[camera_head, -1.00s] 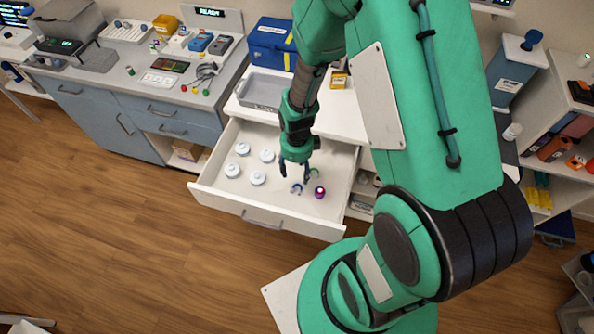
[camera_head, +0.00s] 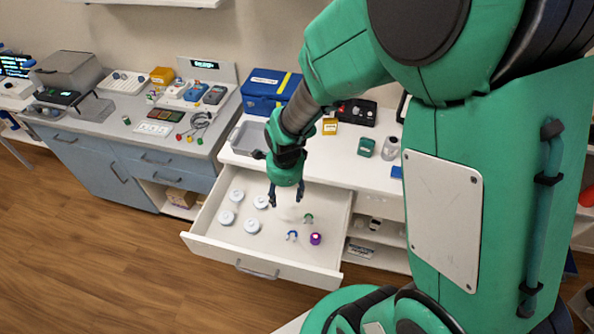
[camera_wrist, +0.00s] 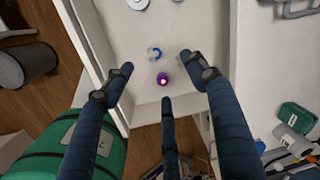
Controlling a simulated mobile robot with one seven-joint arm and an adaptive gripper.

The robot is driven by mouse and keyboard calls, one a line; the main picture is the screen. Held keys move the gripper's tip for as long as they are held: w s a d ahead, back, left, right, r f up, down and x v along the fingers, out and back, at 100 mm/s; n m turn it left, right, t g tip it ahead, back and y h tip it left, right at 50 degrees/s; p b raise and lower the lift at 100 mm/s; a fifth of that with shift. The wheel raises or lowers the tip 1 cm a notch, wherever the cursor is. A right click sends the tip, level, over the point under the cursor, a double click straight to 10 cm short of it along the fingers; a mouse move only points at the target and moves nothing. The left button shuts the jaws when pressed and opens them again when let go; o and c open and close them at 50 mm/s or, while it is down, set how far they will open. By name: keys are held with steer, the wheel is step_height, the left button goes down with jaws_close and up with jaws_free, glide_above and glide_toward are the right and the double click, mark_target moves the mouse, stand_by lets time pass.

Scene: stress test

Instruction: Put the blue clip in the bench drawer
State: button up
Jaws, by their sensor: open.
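The blue clip (camera_head: 292,235) is a small blue-and-white C-shaped piece. My gripper (camera_head: 286,199) is open and empty above the drawer, apart from the clip.
A purple round piece (camera_head: 315,239) and a green clip (camera_head: 308,218) lie beside the blue clip. Several white round pieces (camera_head: 253,226) fill the drawer's left part. A grey tray (camera_head: 247,138) and a blue box (camera_head: 270,94) stand on the bench behind.

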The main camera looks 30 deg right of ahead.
steer(key=s+a+r+n+t, duration=0.1)
steer(key=s+r+n, duration=0.2)
steer(key=r+n, duration=0.5)
steer(key=s+a+r+n+t, duration=0.1)
steer(key=s+a+r+n, duration=0.15)
steer(key=r, duration=0.85)
steer(key=s+a+r+n+t, duration=0.1)
steer(key=s+r+n+t, duration=0.1)
steer(key=s+r+n, duration=0.8)
steer(key=shift+s+a+r+n, duration=0.2)
steer(key=shift+r+n, duration=0.15)
steer(key=shift+r, duration=0.35)
